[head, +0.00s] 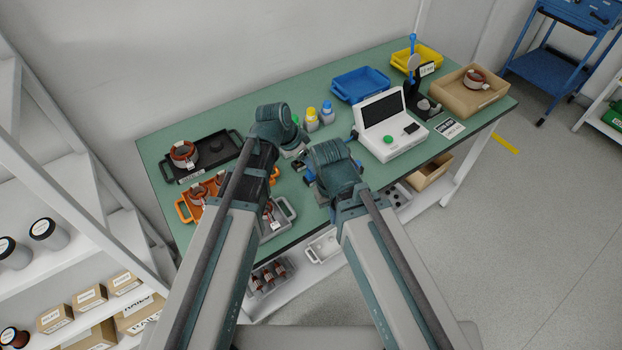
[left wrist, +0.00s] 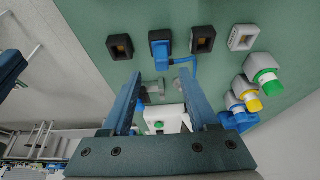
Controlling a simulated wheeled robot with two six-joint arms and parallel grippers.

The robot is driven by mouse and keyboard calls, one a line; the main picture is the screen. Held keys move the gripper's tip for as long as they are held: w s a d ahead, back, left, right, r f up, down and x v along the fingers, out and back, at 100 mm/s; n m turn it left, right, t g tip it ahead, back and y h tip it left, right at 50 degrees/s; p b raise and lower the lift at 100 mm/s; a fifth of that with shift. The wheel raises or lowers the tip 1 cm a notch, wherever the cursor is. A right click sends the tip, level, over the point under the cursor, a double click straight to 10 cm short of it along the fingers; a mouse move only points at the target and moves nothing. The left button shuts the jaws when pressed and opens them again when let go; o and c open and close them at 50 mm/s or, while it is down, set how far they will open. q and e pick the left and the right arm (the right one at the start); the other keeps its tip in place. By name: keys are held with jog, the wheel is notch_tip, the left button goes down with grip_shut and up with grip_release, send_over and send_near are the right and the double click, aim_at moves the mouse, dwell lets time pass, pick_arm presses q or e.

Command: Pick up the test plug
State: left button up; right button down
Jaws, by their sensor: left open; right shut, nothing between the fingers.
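The test plug appears to be the blue block (left wrist: 160,47) with a blue cable, in a row with dark and grey socket blocks in the left wrist view. My left gripper (left wrist: 160,76) is open, its two blue fingers pointing toward the blue block. The block lies just beyond the fingertips, apart from them, and nothing is seen gripped. In the head view my left wrist hides this spot. My right gripper (head: 309,179) is shut and empty near the table's front edge, partly hidden by its own wrist.
The white tester (head: 392,125) stands right of the grippers. Bottles with green, yellow and blue caps (head: 312,115) stand behind them. A black tray (head: 227,148) and an orange tray (head: 182,210) are at left. A blue tray (head: 360,84) is at the back.

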aim_at(310, 173)
pick_arm(q)
jog(key=b+x, duration=0.5)
jog(key=shift+w+a+f, duration=0.1)
jog(key=shift+w+f, duration=0.05)
jog(key=shift+f, duration=0.05)
jog(key=shift+r, duration=0.1)
grip_shut()
